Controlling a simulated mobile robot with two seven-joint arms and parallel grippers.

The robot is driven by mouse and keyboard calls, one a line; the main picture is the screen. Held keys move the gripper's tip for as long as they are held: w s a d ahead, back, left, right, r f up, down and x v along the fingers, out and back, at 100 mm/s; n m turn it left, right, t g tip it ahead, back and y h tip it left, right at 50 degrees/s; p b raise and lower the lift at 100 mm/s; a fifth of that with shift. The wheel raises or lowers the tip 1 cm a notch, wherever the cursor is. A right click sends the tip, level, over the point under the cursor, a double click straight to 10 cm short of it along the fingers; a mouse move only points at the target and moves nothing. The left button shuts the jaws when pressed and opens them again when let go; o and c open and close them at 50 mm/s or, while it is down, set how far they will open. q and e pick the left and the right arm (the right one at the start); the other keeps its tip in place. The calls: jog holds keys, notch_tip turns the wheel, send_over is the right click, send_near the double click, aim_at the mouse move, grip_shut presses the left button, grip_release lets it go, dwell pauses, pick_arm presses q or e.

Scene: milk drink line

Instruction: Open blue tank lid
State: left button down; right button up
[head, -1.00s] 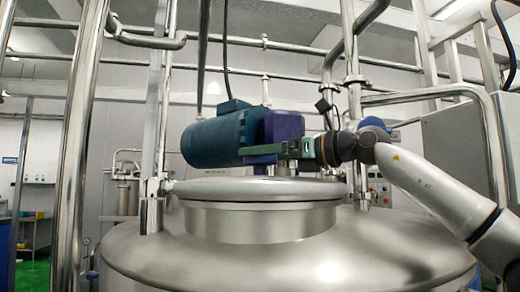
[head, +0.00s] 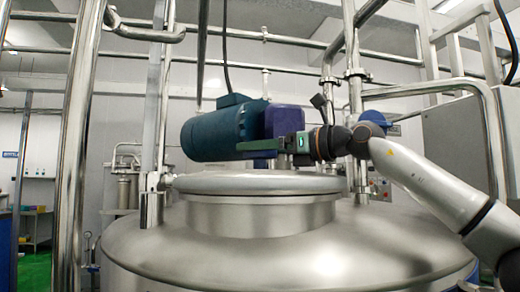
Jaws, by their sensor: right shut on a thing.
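The round steel tank lid (head: 255,183) lies on the neck of the large steel tank (head: 285,240) and looks level. Above it is a teal blue cylindrical motor (head: 215,132) with a purple-blue block (head: 285,121) at its right end. A dark blue bar (head: 250,146) runs below them. My right gripper (head: 284,147) reaches in from the right, just above the lid. It is shut at the bar's right end, below the block. The exact grip is too small to see. My left gripper is not in view.
Vertical steel pipes (head: 80,150) stand at the left. More pipes (head: 355,75) rise behind and to the right of the lid, close to my right arm. A grey cabinet (head: 450,130) stands at the right.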

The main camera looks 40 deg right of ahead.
grip_shut()
jog(key=shift+s, duration=0.1)
